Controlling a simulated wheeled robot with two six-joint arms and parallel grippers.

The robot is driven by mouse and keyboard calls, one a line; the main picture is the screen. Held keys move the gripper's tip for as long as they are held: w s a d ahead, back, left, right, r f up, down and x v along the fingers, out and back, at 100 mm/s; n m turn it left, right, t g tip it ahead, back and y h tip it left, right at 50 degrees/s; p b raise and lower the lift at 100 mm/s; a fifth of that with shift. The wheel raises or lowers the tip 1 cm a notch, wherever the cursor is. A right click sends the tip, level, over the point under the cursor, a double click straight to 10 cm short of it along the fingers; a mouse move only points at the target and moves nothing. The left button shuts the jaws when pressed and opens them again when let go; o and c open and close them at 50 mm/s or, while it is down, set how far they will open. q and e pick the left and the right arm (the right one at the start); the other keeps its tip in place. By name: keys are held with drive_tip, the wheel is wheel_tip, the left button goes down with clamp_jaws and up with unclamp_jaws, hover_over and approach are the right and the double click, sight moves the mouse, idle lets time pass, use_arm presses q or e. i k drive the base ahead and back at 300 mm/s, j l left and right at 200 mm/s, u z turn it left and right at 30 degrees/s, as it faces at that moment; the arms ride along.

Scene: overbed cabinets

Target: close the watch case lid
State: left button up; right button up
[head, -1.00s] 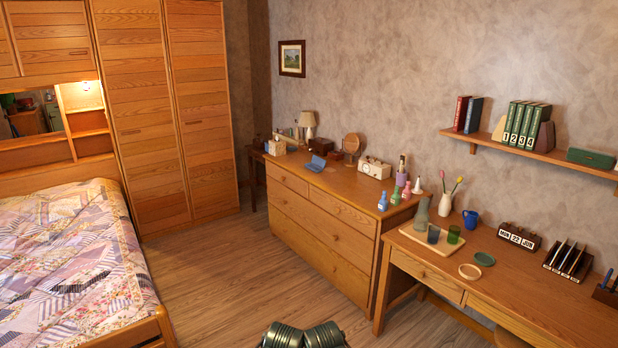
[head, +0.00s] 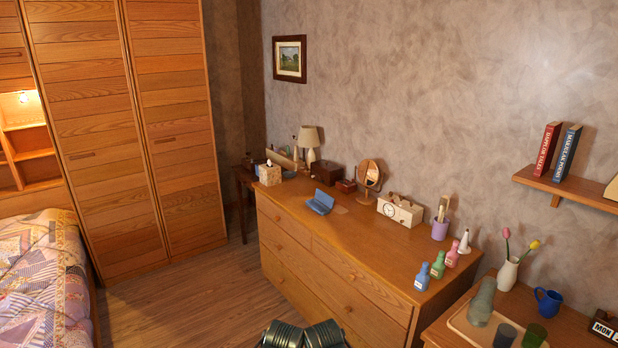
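A small blue case (head: 320,202) lies on the dresser top (head: 330,232), near its front edge and left of the middle. It has a raised part at the back like an open lid and looks like the watch case; its inside is too small to make out. Neither of my grippers is in view. Only dark rounded parts, apparently my own body, show at the bottom edge.
A tissue box (head: 270,174), lamp (head: 309,140), brown box (head: 327,173), round mirror (head: 369,175) and clock (head: 399,210) stand around the case. Colored bottles (head: 438,264) stand at the right end. Floor (head: 190,295) is clear between bed (head: 45,280) and dresser.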

sight(326, 198)
drive_tip(key=i, duration=2.05)
drive_tip(key=i+u, duration=0.35)
drive_tip(key=u, duration=0.2)
